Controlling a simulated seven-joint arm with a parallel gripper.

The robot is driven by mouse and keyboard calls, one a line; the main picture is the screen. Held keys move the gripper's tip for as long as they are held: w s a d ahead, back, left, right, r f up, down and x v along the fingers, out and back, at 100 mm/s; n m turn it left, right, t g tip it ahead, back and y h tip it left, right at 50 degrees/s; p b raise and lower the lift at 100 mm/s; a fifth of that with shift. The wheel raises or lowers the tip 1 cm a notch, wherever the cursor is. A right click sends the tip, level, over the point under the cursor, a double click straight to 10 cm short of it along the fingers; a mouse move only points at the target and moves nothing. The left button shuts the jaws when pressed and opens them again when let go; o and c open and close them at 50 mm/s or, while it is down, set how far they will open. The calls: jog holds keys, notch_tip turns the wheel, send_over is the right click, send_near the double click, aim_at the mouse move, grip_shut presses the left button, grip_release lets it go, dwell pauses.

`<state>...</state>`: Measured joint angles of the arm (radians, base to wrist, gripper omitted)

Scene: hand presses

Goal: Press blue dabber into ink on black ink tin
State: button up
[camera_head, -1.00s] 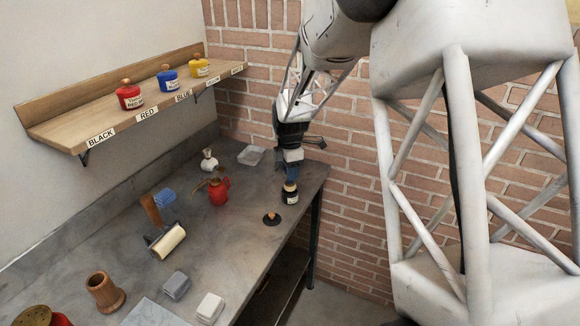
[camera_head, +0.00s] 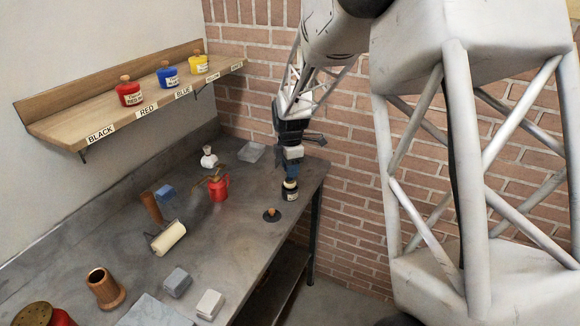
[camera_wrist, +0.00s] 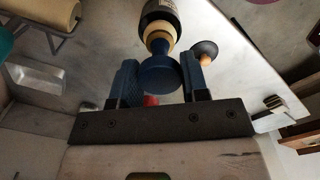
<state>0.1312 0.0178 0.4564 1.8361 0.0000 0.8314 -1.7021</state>
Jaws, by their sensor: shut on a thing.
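The black ink tin (camera_head: 291,195) stands near the right edge of the bench, below my gripper (camera_head: 291,172). In the wrist view the tin (camera_wrist: 160,11) shows at the top, with a pale label. My gripper (camera_wrist: 158,80) is shut on the blue dabber (camera_wrist: 157,72), which sits between the two blue fingers. The dabber's cream end (camera_wrist: 158,40) points at the tin and overlaps its mouth in the picture. I cannot tell whether it touches the ink. The dabber looks upright in the head view.
A dark lid with an orange knob (camera_head: 271,214) lies just left of the tin. A red oil can (camera_head: 218,188) stands behind it to the left. A roller (camera_head: 167,238) and a grey block (camera_head: 177,282) lie farther left. The shelf (camera_head: 60,131) holds coloured tins.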

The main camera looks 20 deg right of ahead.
jog(key=shift+f, duration=0.55)
dwell(1.9)
jog(key=shift+r, duration=0.15)
jog(key=shift+r, duration=3.45)
